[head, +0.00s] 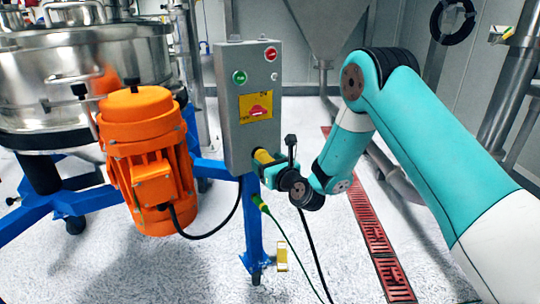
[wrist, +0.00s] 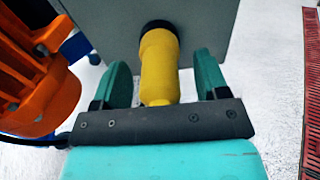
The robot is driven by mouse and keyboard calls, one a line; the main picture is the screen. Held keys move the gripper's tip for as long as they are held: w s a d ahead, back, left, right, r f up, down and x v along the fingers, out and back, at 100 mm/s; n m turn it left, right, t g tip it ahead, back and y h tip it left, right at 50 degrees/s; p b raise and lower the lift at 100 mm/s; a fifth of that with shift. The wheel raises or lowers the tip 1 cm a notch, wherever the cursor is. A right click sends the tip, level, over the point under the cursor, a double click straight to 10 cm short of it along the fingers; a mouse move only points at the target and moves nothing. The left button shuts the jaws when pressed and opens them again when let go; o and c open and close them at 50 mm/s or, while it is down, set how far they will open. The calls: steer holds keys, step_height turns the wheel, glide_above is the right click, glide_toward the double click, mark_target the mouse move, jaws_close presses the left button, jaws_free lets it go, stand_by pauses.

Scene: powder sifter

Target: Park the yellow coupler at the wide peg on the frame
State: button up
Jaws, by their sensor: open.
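The yellow coupler (head: 263,156) sits at the lower right of the grey control box (head: 250,135). In the wrist view the coupler (wrist: 158,68) has its black collar against the grey box face. My gripper (head: 272,172) is at the coupler. In the wrist view its two green fingers (wrist: 161,62) stand open on either side of the coupler, with a visible gap on each side. The blue frame leg (head: 251,225) stands below the box. A small yellow piece (head: 281,257) shows beside the leg's lower end. I cannot tell which part is the wide peg.
An orange motor (head: 150,160) hangs left of the box, with a black cable looping toward it. A green connector (head: 259,202) with a green cable is just below my gripper. A red floor grate (head: 370,225) runs at the right. White floor lies open around the leg.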

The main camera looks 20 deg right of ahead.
steer(key=shift+w+r+t+y+p, duration=0.3)
steer(key=shift+w+r+p, duration=0.05)
steer(key=shift+w+r, duration=0.2)
stand_by(0.6)
steer(key=shift+d+f, duration=0.1)
jaws_close()
steer(key=shift+s+d+f+b, duration=0.2)
steer(key=shift+f+b, duration=0.2)
steer(key=shift+b, duration=0.6)
steer(key=shift+s+d+f+b, duration=0.15)
steer(key=shift+f+b, duration=0.25)
steer(key=shift+b, duration=0.6)
steer(key=shift+s+r+b, duration=0.45)
steer(key=shift+s+b, duration=0.3)
steer(key=shift+b, duration=0.05)
steer(key=shift+s+b, duration=1)
steer(key=shift+b, duration=0.1)
steer(key=shift+s+d+b, duration=0.1)
steer(key=shift+s+b, duration=0.2)
